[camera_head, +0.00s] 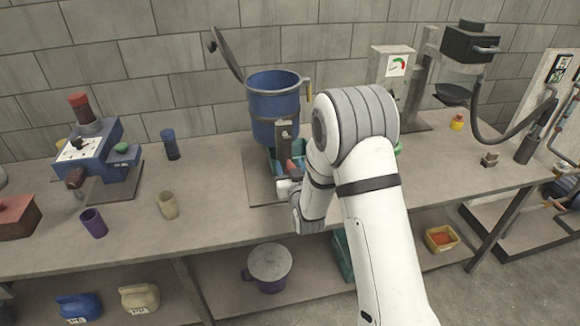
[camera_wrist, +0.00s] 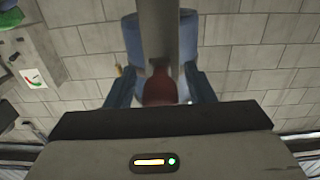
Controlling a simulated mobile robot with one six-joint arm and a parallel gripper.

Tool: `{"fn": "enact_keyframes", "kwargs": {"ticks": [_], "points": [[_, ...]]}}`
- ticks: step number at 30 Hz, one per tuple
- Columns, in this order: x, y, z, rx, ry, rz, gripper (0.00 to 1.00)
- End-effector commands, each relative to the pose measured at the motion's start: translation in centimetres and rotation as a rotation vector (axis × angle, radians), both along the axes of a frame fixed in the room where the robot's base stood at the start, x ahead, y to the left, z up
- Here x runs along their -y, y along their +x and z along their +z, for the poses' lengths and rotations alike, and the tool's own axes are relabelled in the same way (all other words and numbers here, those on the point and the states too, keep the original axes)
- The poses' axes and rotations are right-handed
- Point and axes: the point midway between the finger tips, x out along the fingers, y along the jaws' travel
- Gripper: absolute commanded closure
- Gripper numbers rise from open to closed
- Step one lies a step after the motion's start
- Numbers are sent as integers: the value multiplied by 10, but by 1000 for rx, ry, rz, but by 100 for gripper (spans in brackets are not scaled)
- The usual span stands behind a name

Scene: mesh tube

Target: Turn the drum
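The blue drum (camera_head: 275,105) stands upright on a base on the bench in the head view, with its dark lid (camera_head: 228,55) tilted open at the back left. In the wrist view the drum (camera_wrist: 185,35) shows blurred behind a grey upright bar (camera_wrist: 158,25). A red handle (camera_wrist: 160,88) sits at the end of this bar. My gripper (camera_wrist: 160,75) is open, its two blue fingers on either side of the red handle, with visible gaps. In the head view my gripper (camera_head: 288,180) is in front of the drum's base, partly hidden by my arm.
A blue machine (camera_head: 95,150), a purple cup (camera_head: 93,222), a beige cup (camera_head: 167,205) and a dark blue cup (camera_head: 170,144) stand left of the drum. A gauge box (camera_head: 393,65) and a black-headed machine (camera_head: 470,42) stand right. The bench between the cups and drum is clear.

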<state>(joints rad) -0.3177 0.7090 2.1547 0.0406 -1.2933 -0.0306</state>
Motion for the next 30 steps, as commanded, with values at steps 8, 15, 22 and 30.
{"fn": "enact_keyframes", "kwargs": {"ticks": [8,15,22,30], "points": [[-1,-1,0,0,0,2,74],[-1,-1,0,0,0,2,94],[-1,-1,0,0,0,2,100],[-13,-4,-2,-8,27,17,100]]}}
